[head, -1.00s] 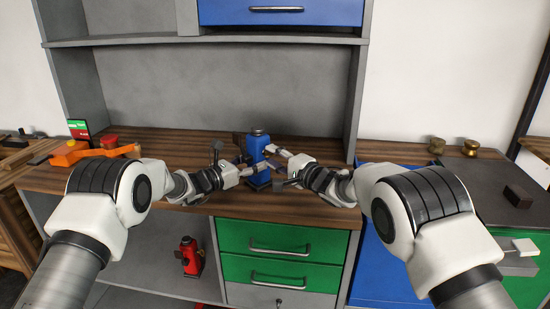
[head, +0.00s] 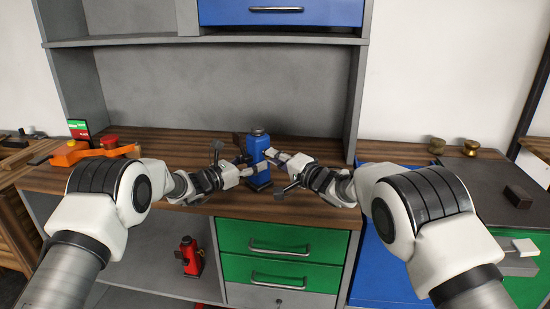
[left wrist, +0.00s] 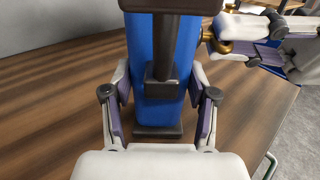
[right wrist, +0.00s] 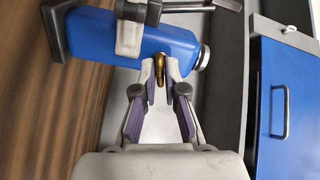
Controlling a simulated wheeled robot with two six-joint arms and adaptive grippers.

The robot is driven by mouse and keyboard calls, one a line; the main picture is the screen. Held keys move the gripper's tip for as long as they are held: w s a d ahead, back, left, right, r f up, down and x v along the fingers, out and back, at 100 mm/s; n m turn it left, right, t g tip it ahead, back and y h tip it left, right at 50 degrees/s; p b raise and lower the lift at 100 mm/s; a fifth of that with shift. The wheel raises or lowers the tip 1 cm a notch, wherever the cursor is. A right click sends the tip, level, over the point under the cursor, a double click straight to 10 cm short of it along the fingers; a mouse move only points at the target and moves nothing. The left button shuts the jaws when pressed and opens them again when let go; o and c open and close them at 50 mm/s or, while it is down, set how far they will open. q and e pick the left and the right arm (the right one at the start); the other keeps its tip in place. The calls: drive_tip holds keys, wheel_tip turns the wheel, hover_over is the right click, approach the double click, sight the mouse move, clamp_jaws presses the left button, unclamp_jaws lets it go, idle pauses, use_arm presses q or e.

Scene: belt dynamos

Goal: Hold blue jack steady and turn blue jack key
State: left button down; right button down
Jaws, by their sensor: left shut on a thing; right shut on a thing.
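The blue jack (head: 258,160) stands upright on the wooden bench top, with a dark base and dark cap. My left gripper (head: 244,172) is shut on the jack's body from the left. In the left wrist view its fingers lie on both sides of the blue body (left wrist: 158,75), just above the base. My right gripper (head: 268,155) comes from the right. In the right wrist view it is shut on the brass blue jack key (right wrist: 158,68), which sticks out of the jack's side. In the head view the fingers hide the key.
A red jack (head: 189,256) stands on the shelf below the bench. An orange tool (head: 95,152) lies at the bench's left. Brass weights (head: 470,147) and a dark block (head: 518,196) are on the right-hand surface. The cabinet back wall rises behind the jack.

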use_arm(q)
drive_tip(key=shift+r, duration=0.15)
use_arm(e)
drive_tip(key=shift+d+f+n, duration=0.1)
drive_tip(key=shift+f+n, duration=0.05)
drive_tip(key=shift+n, duration=3.5)
drive_tip(key=shift+f+n, duration=0.1)
drive_tip(key=shift+n, duration=3.55)
drive_tip(key=c, duration=1.2)
unclamp_jaws()
drive_tip(key=shift+c, duration=0.2)
drive_tip(key=shift+r, duration=0.15)
